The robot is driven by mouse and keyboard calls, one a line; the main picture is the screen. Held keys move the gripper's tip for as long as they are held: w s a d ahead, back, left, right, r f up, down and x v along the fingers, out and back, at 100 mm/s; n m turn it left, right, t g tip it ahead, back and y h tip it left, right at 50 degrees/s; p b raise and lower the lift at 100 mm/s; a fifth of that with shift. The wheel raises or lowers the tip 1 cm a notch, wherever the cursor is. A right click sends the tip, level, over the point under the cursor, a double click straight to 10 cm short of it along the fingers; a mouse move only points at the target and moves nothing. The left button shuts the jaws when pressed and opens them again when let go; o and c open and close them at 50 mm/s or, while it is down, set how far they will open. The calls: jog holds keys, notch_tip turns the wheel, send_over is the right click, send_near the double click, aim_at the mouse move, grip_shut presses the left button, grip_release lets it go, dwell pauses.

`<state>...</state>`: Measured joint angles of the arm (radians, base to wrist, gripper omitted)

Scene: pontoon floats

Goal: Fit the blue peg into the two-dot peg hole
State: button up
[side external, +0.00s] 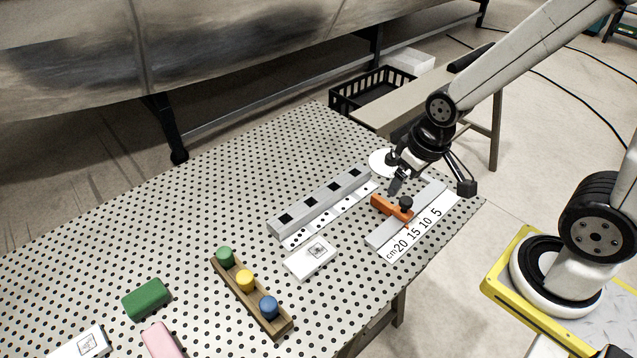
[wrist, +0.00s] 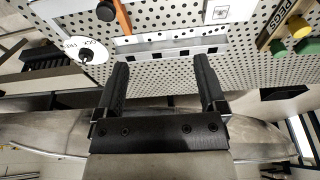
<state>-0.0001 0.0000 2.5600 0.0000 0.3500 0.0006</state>
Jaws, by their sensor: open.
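The blue peg (side external: 268,307) stands in the front end of a wooden peg rack (side external: 230,285), beside a yellow peg (side external: 245,281) and a green peg (side external: 225,256). In the wrist view the rack (wrist: 270,30) shows at the top right; I cannot see the blue peg there. A grey bar (side external: 300,213) has a row of square black holes and a dotted white strip along it; I cannot surely tell which hole has two dots. The bar (wrist: 215,44) also shows beyond my fingers. My gripper (wrist: 160,62) is open and empty, raised above the table's far right part, away from the pegs.
A white disc (side external: 381,161) is behind. A white box (side external: 310,259) sits between bar and rack. A green block (side external: 146,298) and pink block (side external: 160,341) lie left. The perforated table's left middle is clear.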

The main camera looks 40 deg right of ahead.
jog(key=m+g+y, duration=0.1)
jog(key=m+g, duration=0.1)
jog(key=m, duration=1.8)
send_over(268, 303)
jog(key=f, duration=0.8)
jog(key=shift+s+d+f, duration=0.1)
jog(key=shift+d+f, duration=0.15)
jog(key=shift+d, duration=0.15)
jog(key=shift+f, duration=0.1)
jog(key=shift+a+f, duration=0.1)
jog(key=shift+f, duration=1.1)
jog(key=shift+f, duration=0.1)
